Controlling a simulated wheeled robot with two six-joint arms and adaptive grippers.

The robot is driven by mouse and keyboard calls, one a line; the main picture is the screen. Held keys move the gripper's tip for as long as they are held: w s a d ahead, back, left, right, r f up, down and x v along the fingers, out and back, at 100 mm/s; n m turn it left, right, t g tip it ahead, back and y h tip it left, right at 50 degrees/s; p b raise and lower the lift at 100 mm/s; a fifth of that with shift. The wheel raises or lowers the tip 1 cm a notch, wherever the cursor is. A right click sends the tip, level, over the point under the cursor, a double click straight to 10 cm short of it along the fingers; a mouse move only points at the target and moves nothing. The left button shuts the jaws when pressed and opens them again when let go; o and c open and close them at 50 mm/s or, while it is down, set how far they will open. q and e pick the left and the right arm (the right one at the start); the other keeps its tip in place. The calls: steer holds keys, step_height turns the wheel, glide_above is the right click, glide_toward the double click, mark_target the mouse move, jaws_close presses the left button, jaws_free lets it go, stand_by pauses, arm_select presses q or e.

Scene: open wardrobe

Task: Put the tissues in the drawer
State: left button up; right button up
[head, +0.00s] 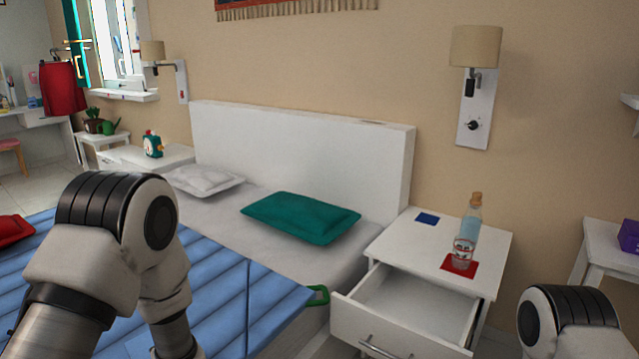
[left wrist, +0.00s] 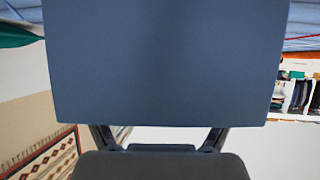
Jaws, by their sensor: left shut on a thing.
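A dark blue, flat-faced box (left wrist: 165,60), which I take to be the tissues, fills the upper middle of the left wrist view. My left gripper (left wrist: 158,138) is shut on it; the box hides most of the fingertips. The head view shows my left arm at the left, but its gripper is below the picture. The drawer (head: 425,301) of the white nightstand (head: 398,241) is pulled open, and the part of its inside that shows is empty. Part of my right arm shows at the bottom right; its gripper is out of view.
On the nightstand stand a corked bottle (head: 466,235) on a red square (head: 487,270) and a blue square (head: 427,219). The bed with a green pillow (head: 300,217) and blue cover (head: 225,285) lies left. A side table (head: 600,240) with a purple box (head: 630,236) stands right.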

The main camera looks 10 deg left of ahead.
arm_select(q)
steer(key=w+d+f+m+t+h, duration=0.1)
steer(key=w+d+m+t+h, duration=0.15)
steer(key=d+m+h, duration=0.45)
steer(key=w+d+m+t+h, duration=0.2)
steer(key=w+d+m+h, duration=0.15)
steer(key=d, duration=0.85)
steer(key=s+r+y+p, duration=0.1)
steer(key=s+r+p, duration=0.1)
steer(key=r+p, duration=0.75)
steer(key=s+r+p, duration=0.2)
steer(key=r+p, duration=0.6)
steer(key=r, duration=0.2)
steer(key=s+f, duration=0.4)
steer(key=f, duration=0.1)
steer(key=shift+a+f, duration=0.15)
steer(key=shift+f, duration=0.15)
